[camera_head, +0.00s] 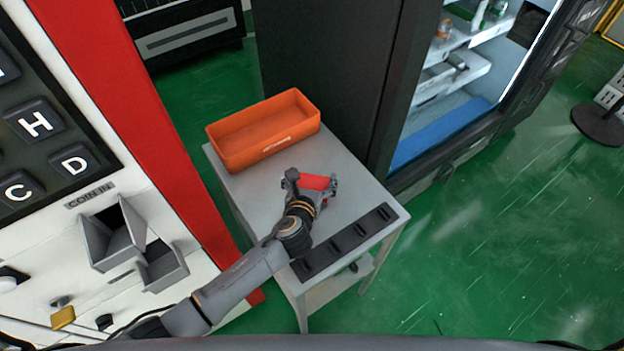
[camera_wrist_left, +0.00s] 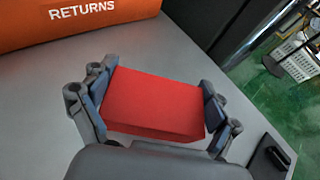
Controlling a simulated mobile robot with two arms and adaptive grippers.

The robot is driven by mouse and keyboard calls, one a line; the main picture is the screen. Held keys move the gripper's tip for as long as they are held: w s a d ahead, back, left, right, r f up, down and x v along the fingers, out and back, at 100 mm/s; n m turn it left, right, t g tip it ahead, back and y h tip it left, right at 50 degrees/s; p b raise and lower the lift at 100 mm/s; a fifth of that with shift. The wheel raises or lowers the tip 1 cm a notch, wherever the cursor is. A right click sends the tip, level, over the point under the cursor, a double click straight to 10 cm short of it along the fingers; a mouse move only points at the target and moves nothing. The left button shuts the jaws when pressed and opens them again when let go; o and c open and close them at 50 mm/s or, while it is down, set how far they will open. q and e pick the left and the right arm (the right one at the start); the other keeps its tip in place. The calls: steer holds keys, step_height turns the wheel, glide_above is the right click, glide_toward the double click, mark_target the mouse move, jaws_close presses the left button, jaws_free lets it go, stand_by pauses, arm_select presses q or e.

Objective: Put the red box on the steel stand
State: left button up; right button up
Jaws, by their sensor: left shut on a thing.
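The red box (camera_head: 315,182) is between the fingers of my left gripper (camera_head: 311,183), over the steel stand (camera_head: 352,180). In the left wrist view the red box (camera_wrist_left: 155,102) lies between the two finger pads of the left gripper (camera_wrist_left: 155,105), which is shut on it. The grey top of the stand (camera_wrist_left: 50,100) spreads around and beneath it. I cannot tell whether the box touches the top. My right gripper is not in view.
An orange bin (camera_head: 262,130) marked RETURNS stands on the stand's far left part. A dark slotted strip (camera_head: 345,243) runs along its near edge. A vending panel (camera_head: 60,150) is at left, an open lit cabinet (camera_head: 445,90) at right. Bare top lies right of the box.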

arm_select(q)
steer(key=shift+f, duration=0.45)
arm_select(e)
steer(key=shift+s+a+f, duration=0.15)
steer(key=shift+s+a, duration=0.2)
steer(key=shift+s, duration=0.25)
arm_select(q)
steer(key=shift+f, duration=0.1)
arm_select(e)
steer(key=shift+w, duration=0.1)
arm_select(q)
steer(key=o, duration=1)
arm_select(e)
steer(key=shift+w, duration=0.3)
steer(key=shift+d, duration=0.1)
